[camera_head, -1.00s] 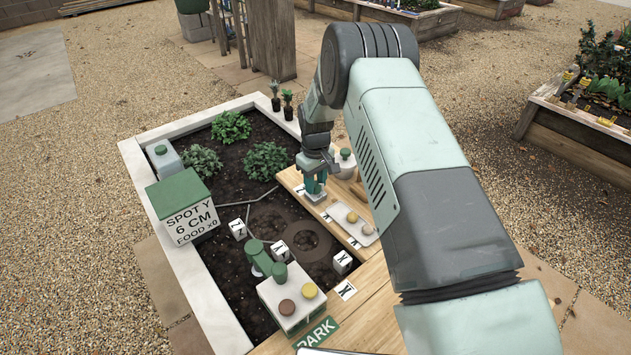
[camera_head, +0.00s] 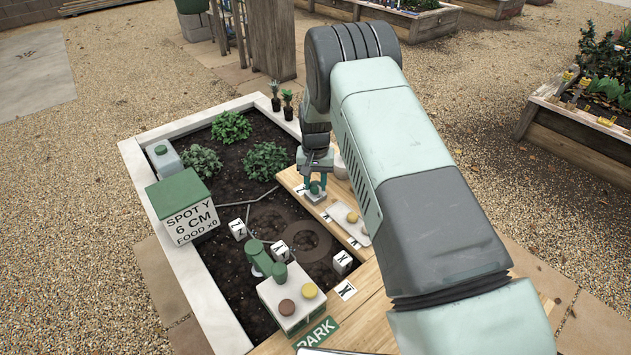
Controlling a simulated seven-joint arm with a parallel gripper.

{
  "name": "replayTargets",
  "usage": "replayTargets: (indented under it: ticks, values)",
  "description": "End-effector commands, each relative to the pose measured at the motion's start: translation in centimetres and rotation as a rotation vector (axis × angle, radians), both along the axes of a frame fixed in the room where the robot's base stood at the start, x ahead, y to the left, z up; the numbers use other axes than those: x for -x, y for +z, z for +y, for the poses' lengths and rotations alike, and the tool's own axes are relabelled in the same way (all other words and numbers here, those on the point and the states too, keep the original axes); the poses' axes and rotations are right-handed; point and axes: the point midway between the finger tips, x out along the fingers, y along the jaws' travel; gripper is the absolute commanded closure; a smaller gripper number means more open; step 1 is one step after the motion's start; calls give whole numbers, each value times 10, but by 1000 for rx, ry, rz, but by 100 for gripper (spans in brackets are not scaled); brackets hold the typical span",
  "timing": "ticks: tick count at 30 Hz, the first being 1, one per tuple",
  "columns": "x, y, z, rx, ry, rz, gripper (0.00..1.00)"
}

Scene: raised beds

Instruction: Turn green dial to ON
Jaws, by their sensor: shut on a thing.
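My gripper (camera_head: 315,184) points down at the far left end of the wooden board. Its two green fingers stand on either side of a small green dial (camera_head: 315,188) and are shut on it. The dial sits on a small grey square base (camera_head: 314,197) on the board. The fingers cover part of the dial, and no ON mark or pointer can be read at this size.
A pale tray (camera_head: 338,212) with a yellowish round piece is close to the right. A white box (camera_head: 291,312) with brown and yellow buttons stands nearer. Lettered cubes and a green-lidded "SPOT Y" box (camera_head: 193,222) lie left. My arm hides the board's right side.

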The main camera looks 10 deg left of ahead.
Motion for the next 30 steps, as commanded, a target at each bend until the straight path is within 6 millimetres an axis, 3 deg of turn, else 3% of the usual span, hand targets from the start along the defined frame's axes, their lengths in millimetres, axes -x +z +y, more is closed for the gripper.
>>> replayTargets:
  ticks: [19,20,24,30]
  values:
    - [1,0,0,0,-53,3,95]
    - [1,0,0,0,-53,3,63]
    - [1,0,0,0,-52,3,42]
    - [0,0,0,0,-51,1,39]
